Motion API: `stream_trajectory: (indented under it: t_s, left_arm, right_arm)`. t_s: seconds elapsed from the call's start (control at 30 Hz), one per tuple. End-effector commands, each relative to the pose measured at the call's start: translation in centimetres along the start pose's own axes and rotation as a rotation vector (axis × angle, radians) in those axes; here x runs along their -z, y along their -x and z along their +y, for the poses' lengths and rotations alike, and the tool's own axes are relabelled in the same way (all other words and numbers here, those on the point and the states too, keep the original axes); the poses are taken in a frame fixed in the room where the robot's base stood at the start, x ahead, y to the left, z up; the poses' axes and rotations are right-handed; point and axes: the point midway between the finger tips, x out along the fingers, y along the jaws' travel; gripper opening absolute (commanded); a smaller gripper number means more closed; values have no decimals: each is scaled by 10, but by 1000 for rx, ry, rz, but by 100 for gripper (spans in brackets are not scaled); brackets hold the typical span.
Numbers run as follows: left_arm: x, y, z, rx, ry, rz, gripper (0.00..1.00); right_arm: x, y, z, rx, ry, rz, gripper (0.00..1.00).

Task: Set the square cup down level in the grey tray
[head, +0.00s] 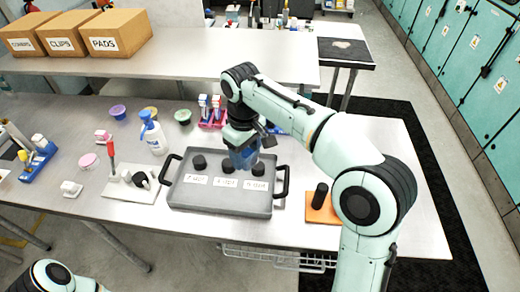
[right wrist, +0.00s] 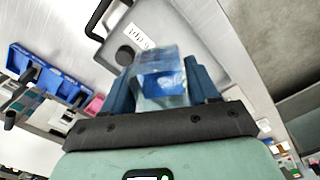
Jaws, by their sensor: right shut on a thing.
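The square cup (right wrist: 160,72) is clear with blue showing in it. My right gripper (right wrist: 163,85) is shut on it, a blue finger on each side. In the head view my right gripper (head: 243,150) is over the back right part of the grey tray (head: 220,206), and the cup is mostly hidden or blends with the blue fingers. I cannot tell whether the cup touches the tray. The tray has two black handles, several black round knobs and white labels; it also shows in the right wrist view (right wrist: 172,30). My left gripper is out of view.
Left of the tray is a white board (head: 130,186) with small items and a white-blue spray bottle (head: 153,134). Right is an orange pad (head: 322,209) with a black cylinder. A red rack (head: 212,118) stands behind. The table's right end (head: 405,170) is clear.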

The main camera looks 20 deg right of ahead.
Motion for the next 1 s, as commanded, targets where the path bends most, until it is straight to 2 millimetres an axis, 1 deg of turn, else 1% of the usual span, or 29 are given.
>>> stream_trajectory:
  t_s: [0.03,0.07,0.3,0.73,0.77,0.8,1.0]
  left_arm:
    - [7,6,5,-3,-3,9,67]
    - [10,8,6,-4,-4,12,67]
    - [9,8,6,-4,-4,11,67]
    - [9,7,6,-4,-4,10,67]
    - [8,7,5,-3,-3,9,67]
    - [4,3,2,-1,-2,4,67]
    - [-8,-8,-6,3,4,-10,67]
  right_arm:
    - [8,4,-3,-2,7,4,30]
    - [11,4,-5,-2,10,4,30]
    - [34,0,-22,0,33,0,30]
    - [77,0,-50,0,75,1,30]
    - [78,-2,-51,0,76,0,30]
    - [76,-9,-50,1,74,-3,30]
    - [75,-36,-50,2,74,-4,30]
